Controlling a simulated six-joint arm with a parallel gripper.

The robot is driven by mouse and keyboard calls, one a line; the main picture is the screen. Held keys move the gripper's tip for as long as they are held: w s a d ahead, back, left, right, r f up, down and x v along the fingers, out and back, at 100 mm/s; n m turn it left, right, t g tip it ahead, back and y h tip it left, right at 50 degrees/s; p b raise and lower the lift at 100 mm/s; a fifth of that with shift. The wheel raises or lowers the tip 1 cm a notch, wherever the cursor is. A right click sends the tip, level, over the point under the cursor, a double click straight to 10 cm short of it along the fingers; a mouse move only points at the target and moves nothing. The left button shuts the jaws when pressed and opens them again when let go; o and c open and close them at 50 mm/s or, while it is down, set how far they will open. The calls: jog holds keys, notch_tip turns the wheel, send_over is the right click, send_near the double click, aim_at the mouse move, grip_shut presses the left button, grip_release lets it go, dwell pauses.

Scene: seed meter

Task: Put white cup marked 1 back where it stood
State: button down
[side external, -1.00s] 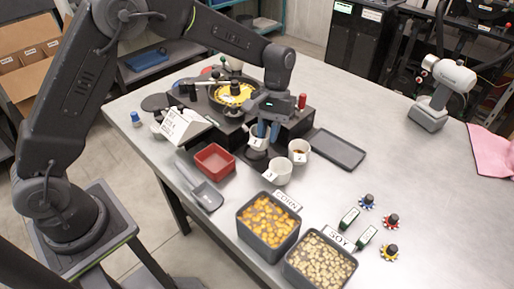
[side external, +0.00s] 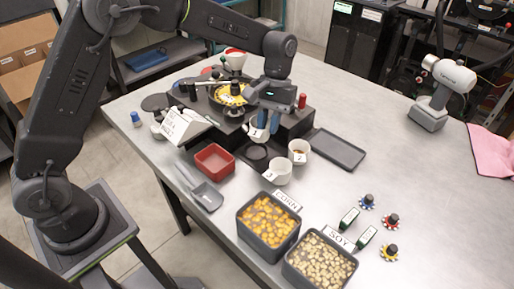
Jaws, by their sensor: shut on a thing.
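My gripper (side external: 268,124) is shut on a white cup (side external: 256,133) and holds it raised beside the dark seed meter base. The mark on this cup looks like a 1 but is small, and the fingers hide part of the cup. White cup 2 (side external: 299,151) stands to the right of the pad, with some seeds inside. White cup 3 (side external: 279,172) stands in front of the pad.
The seed meter (side external: 230,94) with yellow seeds is behind my gripper. A dark tray (side external: 339,150) lies to the right. A red tray (side external: 214,161), a grey scoop (side external: 205,193), a corn bin (side external: 268,226) and a soy bin (side external: 320,261) are nearer.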

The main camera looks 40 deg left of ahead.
jog(key=shift+r, duration=0.2)
jog(key=shift+m, duration=0.4)
jog(key=r, duration=0.8)
jog(key=shift+w+d+r, duration=0.1)
jog(key=shift+w+r, duration=0.1)
jog(key=w+d+m+t+y, duration=0.25)
jog(key=w+m, duration=0.45)
jog(key=m, duration=0.9)
jog(key=w+d+m+t+y, duration=0.2)
jog(key=w+d+m+t, duration=0.3)
jog(key=m, duration=1)
jog(key=shift+g, duration=0.65)
jog(key=d+x, duration=0.1)
jog(key=x, duration=0.4)
jog(key=s+d+x, duration=0.1)
jog(key=x, duration=0.3)
jog(key=d+f+x, duration=0.1)
jog(key=x, duration=0.4)
jog(key=shift+s+a+f, duration=0.15)
jog(key=shift+s+f, duration=0.15)
jog(key=shift+f, duration=0.15)
jog(key=shift+f+y, duration=0.1)
jog(key=shift+y, duration=0.15)
jog(key=c, duration=1)
grip_release()
jog(key=shift+c, duration=0.2)
